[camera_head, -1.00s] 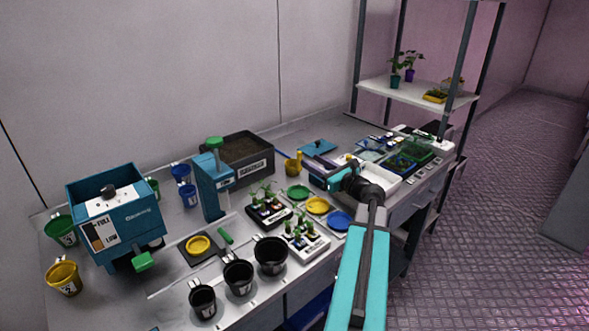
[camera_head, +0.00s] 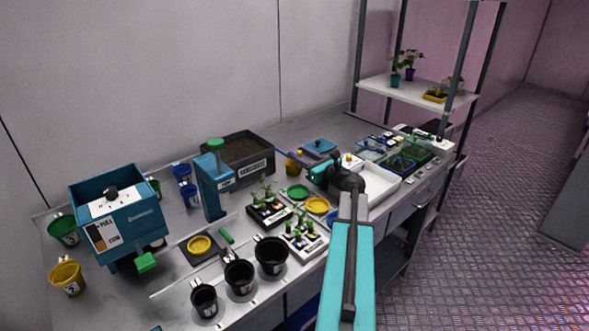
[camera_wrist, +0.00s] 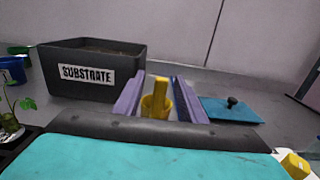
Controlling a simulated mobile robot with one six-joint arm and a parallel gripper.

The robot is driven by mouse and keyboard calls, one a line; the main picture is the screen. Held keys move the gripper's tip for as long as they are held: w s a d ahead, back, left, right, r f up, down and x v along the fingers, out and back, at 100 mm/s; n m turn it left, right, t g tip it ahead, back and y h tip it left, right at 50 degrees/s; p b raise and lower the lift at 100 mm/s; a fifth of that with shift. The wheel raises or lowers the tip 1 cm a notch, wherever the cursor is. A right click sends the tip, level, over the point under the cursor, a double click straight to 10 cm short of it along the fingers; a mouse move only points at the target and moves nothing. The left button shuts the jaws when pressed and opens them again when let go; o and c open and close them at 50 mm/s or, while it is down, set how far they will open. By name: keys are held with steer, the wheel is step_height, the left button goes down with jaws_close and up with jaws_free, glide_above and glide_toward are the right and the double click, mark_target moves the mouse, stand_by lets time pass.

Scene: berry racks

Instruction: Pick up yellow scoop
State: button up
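The yellow scoop (camera_head: 291,168) stands on the bench in front of the black substrate box, partly hidden by my gripper in the head view. In the wrist view the yellow scoop (camera_wrist: 158,104) shows its upright handle and rounded cup between the two purple fingers. My gripper (camera_wrist: 158,95) is open, with a visible gap on each side of the handle. In the head view my gripper (camera_head: 303,155) reaches over the bench toward the scoop from the right. The lower part of the scoop is hidden behind my gripper's body in the wrist view.
The black substrate box (camera_wrist: 60,92) stands left of the scoop. A blue lid with a dark knob (camera_wrist: 230,108) lies to its right. Green (camera_head: 298,191) and yellow (camera_head: 318,205) dishes and seedling trays lie nearer the front. A white tray (camera_head: 378,188) is at the right.

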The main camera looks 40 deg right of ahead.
steer(key=shift+w+d+p, duration=0.15)
steer(key=shift+w+p, duration=0.3)
steer(key=shift+w, duration=0.85)
steer(key=shift+w+d+p, duration=0.1)
steer(key=shift+w+p, duration=0.3)
steer(key=shift+w, duration=0.9)
jaws_close()
